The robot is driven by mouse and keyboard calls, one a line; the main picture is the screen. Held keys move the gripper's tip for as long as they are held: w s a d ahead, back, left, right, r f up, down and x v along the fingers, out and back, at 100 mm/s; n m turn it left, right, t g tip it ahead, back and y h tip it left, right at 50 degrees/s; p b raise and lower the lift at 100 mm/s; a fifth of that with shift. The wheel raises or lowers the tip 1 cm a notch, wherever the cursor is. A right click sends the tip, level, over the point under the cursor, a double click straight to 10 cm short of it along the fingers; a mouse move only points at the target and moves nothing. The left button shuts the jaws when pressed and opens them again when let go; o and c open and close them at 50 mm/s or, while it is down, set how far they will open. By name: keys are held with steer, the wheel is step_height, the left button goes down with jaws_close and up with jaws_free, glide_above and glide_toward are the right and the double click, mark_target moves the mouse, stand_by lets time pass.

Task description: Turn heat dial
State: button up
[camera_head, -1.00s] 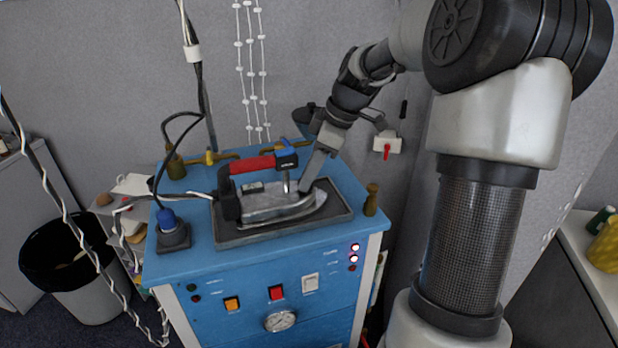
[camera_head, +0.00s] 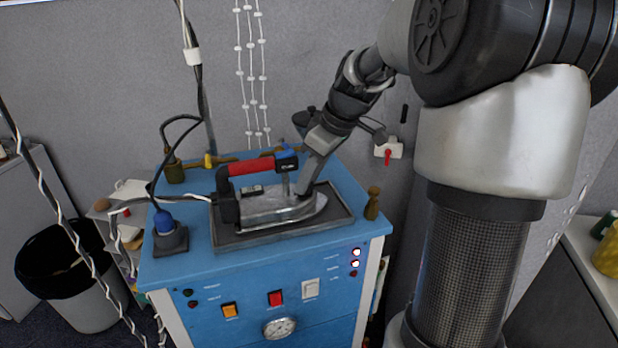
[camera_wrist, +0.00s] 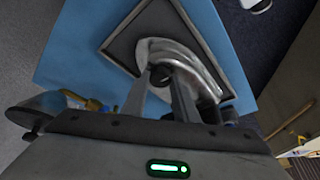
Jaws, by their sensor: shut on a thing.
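The iron (camera_head: 262,210) rests on a dark tray (camera_head: 345,217) on top of the blue machine. It has a silver body, a black back and a red and black handle. In the wrist view the iron's metal body (camera_wrist: 192,42) lies beneath my fingers. My gripper (camera_head: 297,188) reaches down from the right onto the front of the iron, under the handle's front end. In the wrist view its fingers (camera_wrist: 168,78) are closed around a small dark round part, which appears to be the heat dial (camera_wrist: 160,75). The dial is mostly hidden by the fingers.
The blue machine's front (camera_head: 215,290) carries switches, lights and a gauge (camera_head: 280,327). A blue plug (camera_head: 164,220) with a cable stands left of the tray. A brass fitting (camera_head: 372,203) stands at its right. A black bin (camera_head: 70,262) stands on the floor at left.

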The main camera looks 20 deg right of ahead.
steer(key=o, duration=1.1)
steer(key=shift+c, duration=0.2)
steer(key=shift+r, duration=0.1)
steer(key=p+v, duration=0.1)
steer(key=v, duration=1.6)
steer(key=shift+r, duration=0.15)
